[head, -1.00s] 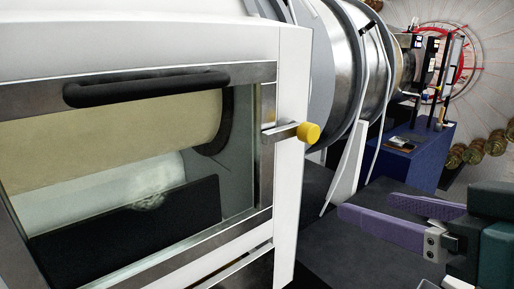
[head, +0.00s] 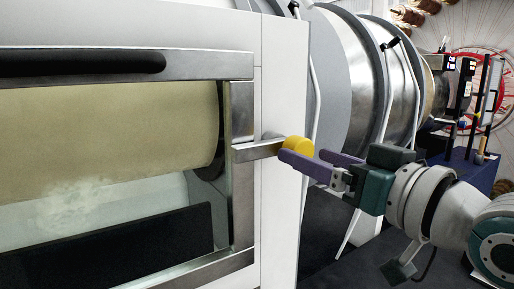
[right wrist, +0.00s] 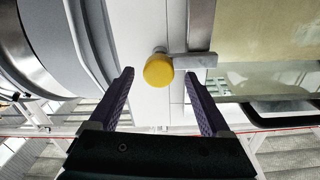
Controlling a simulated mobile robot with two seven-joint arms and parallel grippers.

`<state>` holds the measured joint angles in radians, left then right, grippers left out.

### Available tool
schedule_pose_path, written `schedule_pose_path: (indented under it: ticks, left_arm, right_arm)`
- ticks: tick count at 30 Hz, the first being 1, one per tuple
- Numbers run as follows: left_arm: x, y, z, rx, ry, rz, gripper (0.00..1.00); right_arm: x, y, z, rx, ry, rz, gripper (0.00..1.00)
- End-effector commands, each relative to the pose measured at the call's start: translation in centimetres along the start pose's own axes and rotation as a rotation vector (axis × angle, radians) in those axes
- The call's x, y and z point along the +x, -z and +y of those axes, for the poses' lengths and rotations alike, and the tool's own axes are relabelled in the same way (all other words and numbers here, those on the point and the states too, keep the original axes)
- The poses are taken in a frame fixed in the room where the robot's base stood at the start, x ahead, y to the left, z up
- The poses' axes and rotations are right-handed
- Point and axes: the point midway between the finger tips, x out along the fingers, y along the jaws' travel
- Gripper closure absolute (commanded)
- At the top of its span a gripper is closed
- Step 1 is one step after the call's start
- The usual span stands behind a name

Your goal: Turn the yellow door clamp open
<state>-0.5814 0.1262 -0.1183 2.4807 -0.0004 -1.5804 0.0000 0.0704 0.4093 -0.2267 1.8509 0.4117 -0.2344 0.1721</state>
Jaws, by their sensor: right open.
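The yellow door clamp (head: 298,146) is a round yellow knob on a metal bar (head: 257,150). The bar lies across the door frame's right edge, nearly level. My right gripper (head: 310,163) is at the knob, with its purple fingers open and pointing left. In the right wrist view the yellow knob (right wrist: 158,70) shows ahead of and between the two open fingertips (right wrist: 158,76), and neither finger appears to touch it. My left gripper is not in view.
The door has a glass window in a metal frame (head: 243,105) and a black handle (head: 85,62) along its top. Large metal cylinders (head: 345,85) stand behind on the right. A dark floor (head: 325,245) shows below.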

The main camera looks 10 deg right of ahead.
Motion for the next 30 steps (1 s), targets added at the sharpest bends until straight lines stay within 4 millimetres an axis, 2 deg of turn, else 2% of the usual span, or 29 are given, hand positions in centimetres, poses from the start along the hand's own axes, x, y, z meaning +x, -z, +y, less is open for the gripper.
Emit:
schedule_pose_path:
  ticks: [6, 16, 30]
  left_arm:
    - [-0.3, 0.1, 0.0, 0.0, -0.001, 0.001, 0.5]
    - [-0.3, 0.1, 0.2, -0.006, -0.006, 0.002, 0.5]
    - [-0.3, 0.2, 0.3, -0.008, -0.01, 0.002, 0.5]
  right_arm:
    - [2.1, 0.0, 0.0, 0.002, 0.0, 0.0, 0.18]
    - [2.4, -0.1, 0.0, 0.001, 0.0, -0.001, 0.18]
    - [2.4, -0.1, 0.0, 0.0, 0.0, -0.001, 0.71]
